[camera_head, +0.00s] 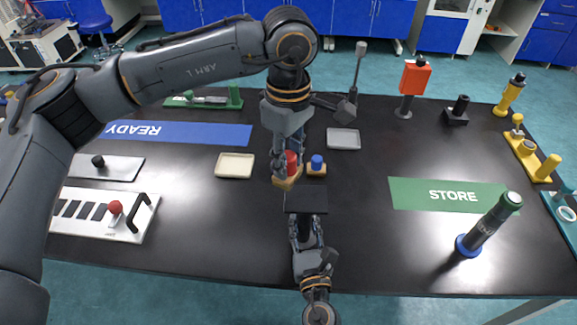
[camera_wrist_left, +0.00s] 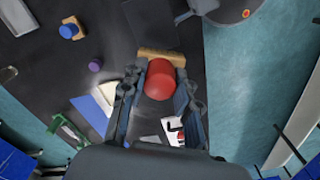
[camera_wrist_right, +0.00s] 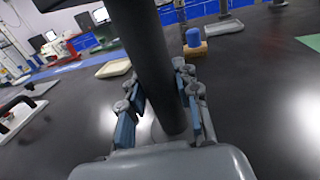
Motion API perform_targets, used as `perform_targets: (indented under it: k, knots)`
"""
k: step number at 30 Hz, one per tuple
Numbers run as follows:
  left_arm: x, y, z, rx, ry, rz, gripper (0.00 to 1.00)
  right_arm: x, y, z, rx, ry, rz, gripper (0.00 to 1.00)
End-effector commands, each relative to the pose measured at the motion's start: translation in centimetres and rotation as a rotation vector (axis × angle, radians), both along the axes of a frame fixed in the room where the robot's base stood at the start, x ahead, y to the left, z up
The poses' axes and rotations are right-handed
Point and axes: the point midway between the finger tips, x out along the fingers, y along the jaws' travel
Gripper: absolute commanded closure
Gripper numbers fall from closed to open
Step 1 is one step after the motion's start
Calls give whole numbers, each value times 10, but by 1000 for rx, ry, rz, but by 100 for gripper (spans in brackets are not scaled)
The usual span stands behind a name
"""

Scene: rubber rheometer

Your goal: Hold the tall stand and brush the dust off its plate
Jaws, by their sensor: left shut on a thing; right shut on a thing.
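The tall stand has a dark post (camera_wrist_right: 155,60) and a flat black plate (camera_head: 306,201) on top. My right gripper (camera_head: 308,240) is shut around the post. In the left wrist view the plate (camera_wrist_left: 150,22) lies just beyond the brush. My left gripper (camera_head: 287,170) is shut on the red handle (camera_wrist_left: 160,80) of a brush with a wooden block (camera_wrist_left: 160,55). The block is at the plate's far edge in the head view; I cannot tell if they touch. Dust on the plate cannot be made out.
A blue-handled wooden block (camera_head: 316,166) stands close right of the brush. A cream tray (camera_head: 235,166) and a grey tray (camera_head: 343,139) lie nearby. A dark cylinder with a green top (camera_head: 488,225) stands at right. The table between the STORE mat (camera_head: 420,193) and the stand is clear.

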Motion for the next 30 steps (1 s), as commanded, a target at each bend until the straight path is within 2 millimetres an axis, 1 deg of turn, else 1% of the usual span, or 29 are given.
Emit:
perform_targets:
  k: [3,7,22,23,24,26,27,30]
  knots:
    - [0,-1,11,-2,-1,0,99,0,0,0,0,0,1,100]
    - [0,0,19,-1,-1,-1,99,0,0,0,0,0,1,100]
    - [0,0,20,-1,1,-1,99,0,0,0,0,0,1,100]
    - [0,0,20,-1,1,-1,99,0,0,0,0,0,1,64]
    - [0,0,20,-1,1,-1,99,0,0,0,0,0,1,56]
    - [0,0,20,-1,1,-1,99,0,0,0,0,0,1,44]
    - [0,0,20,-1,1,-1,99,0,0,0,0,0,1,42]
    - [0,0,20,-1,1,-1,99,0,0,0,0,0,1,42]
